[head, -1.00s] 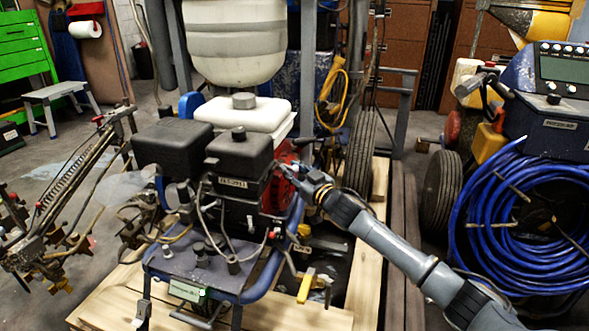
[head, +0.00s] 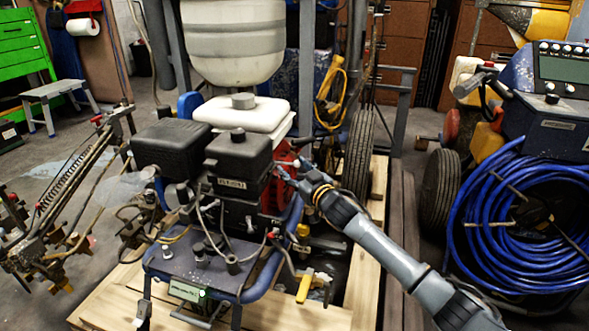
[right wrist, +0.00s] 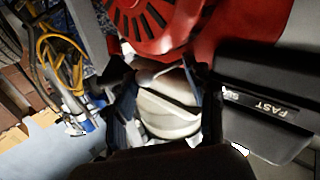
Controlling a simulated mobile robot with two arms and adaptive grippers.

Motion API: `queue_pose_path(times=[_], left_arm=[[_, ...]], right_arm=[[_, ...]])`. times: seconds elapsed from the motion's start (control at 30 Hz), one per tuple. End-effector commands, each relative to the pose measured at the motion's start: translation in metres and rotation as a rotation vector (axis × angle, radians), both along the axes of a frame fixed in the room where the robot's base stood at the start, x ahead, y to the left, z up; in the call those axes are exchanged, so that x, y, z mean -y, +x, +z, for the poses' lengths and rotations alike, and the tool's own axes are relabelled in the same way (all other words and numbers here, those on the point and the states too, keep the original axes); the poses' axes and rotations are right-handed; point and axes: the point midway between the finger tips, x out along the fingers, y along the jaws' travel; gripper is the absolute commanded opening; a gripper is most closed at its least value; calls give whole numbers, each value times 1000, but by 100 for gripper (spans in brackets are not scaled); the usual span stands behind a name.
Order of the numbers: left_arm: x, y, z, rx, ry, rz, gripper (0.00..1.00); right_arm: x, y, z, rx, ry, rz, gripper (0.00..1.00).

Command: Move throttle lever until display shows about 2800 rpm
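The engine (head: 238,185) of the line striper stands on its frame, with a black box lettered "FAST" (right wrist: 262,105) in the right wrist view. My right gripper (head: 284,170) is at the engine's right side, by the red cover (head: 281,185). The right wrist view shows its two dark fingers (right wrist: 162,82) apart, near the red slotted cover (right wrist: 145,20). I cannot make out the throttle lever or whether the fingers touch it. A small greenish display (head: 184,291) sits on the front of the frame; its reading is too small to tell. My left gripper is not in view.
A white tank (head: 233,45) hangs above the engine. A wheel (head: 359,155) and yellow cable (head: 335,95) are behind my right gripper. A blue hose coil (head: 490,230) and second machine stand at the right. A spring-loaded arm (head: 70,185) reaches out at the left.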

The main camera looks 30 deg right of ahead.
Motion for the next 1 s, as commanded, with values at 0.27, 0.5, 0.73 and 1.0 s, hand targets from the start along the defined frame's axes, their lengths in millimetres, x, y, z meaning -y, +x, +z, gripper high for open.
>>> queue_pose_path(times=[0.27, 0.5, 0.73, 1.0], left_arm=[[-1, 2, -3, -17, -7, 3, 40], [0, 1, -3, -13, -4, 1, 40], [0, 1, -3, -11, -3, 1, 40], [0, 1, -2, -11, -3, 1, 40]], right_arm=[[-4, -2, -2, -1, 3, 8, 52], [-2, -31, -3, -2, 2, 8, 52], [1, -79, -3, -3, 2, 5, 52], [4, -114, -1, -1, 2, 2, 52]])
